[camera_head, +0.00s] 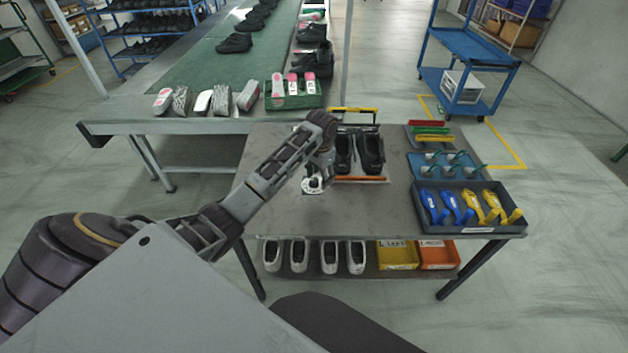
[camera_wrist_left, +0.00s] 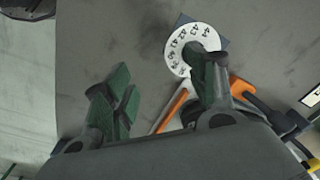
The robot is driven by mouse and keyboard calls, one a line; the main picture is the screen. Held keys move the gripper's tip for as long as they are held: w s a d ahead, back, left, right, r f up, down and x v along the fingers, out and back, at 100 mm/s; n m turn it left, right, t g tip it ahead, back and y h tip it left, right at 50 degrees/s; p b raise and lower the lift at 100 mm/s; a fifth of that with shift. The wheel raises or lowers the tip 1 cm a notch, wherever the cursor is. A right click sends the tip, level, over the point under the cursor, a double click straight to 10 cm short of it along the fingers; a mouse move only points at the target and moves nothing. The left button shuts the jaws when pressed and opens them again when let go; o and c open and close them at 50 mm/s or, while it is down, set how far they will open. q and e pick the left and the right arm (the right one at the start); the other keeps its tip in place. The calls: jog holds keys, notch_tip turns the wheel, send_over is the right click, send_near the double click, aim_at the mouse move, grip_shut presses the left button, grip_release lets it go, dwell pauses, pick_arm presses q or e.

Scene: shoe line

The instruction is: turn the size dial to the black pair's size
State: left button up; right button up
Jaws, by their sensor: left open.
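The size dial (camera_head: 313,186) is a white disc on the small table, left of the black pair. In the left wrist view the dial (camera_wrist_left: 178,48) shows dark numbers around its rim, too small to read surely. The black pair (camera_head: 357,153) stands upright behind an orange bar. My left gripper (camera_head: 320,172) is just above the dial, pointing down. In the left wrist view its green-padded fingers (camera_wrist_left: 163,92) are apart with bare table between them; the right finger covers the dial's middle and lower part. Whether it touches the dial, I cannot tell. My right gripper is not in view.
A dark tray (camera_head: 470,231) with blue and yellow tools and a teal rack (camera_head: 447,177) stand right of the shoes. A yellow-handled frame (camera_head: 353,111) is behind them. The table's front left (camera_head: 270,210) is clear. Behind, the green conveyor (camera_head: 215,73) carries shoes.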

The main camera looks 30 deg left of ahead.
pick_arm(q)
notch_tip(320, 180, up, 6)
send_over(314, 180)
jog(key=shift+f+n, duration=0.1)
jog(key=shift+n, duration=0.3)
jog(key=shift+f, duration=0.15)
jog(key=shift+f, duration=6.8)
jog(key=shift+c, duration=0.4)
jog(key=c, duration=1)
